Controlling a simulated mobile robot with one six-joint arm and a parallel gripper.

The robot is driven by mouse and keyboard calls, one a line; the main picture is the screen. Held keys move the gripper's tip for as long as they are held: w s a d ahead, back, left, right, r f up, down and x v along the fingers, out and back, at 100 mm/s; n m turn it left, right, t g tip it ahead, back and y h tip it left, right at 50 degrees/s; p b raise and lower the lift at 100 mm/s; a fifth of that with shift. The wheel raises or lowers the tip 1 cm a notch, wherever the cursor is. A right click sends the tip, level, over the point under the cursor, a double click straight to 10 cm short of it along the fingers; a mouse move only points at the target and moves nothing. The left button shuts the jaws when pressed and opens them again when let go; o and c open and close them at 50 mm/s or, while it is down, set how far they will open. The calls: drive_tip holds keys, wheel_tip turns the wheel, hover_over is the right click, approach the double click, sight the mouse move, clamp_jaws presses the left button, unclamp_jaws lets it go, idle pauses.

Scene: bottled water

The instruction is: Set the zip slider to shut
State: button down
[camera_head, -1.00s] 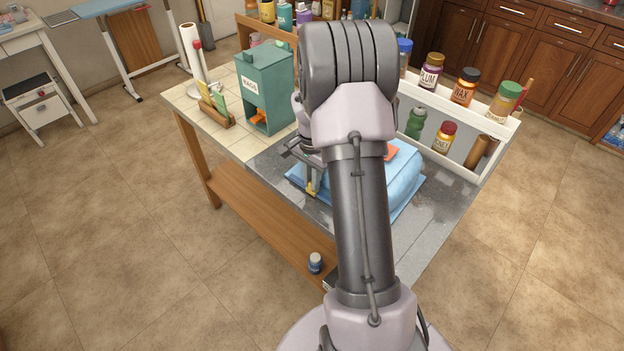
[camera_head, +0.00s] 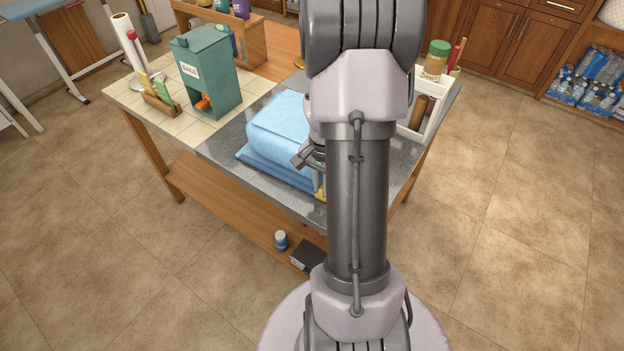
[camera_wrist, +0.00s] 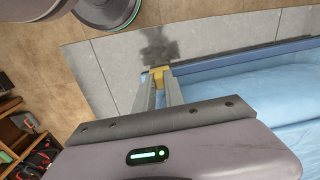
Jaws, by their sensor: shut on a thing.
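A light-blue bag (camera_head: 283,128) lies plump on the grey counter top. Its flat, darker blue edge strip (camera_head: 262,168) runs along the near side; the bag (camera_wrist: 265,100) and strip (camera_wrist: 240,60) also show in the wrist view. My gripper (camera_head: 319,188) is low at the right part of this strip, partly hidden by my arm. In the wrist view its fingers (camera_wrist: 160,82) are closed around a small yellow zip slider (camera_wrist: 159,73) at the end of the strip. The bag's right side is hidden behind my arm in the head view.
A green box labelled BAGS (camera_head: 205,72) stands on the tiled left part. A small dark bottle (camera_head: 281,240) and a black box (camera_head: 307,257) are on the lower shelf.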

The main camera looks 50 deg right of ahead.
drive_tip(key=shift+s, duration=0.1)
drive_tip(key=c, duration=1.4)
unclamp_jaws()
wheel_tip(320, 180, up, 18)
drive_tip(key=p, duration=0.7)
drive_tip(key=shift+f, duration=0.25)
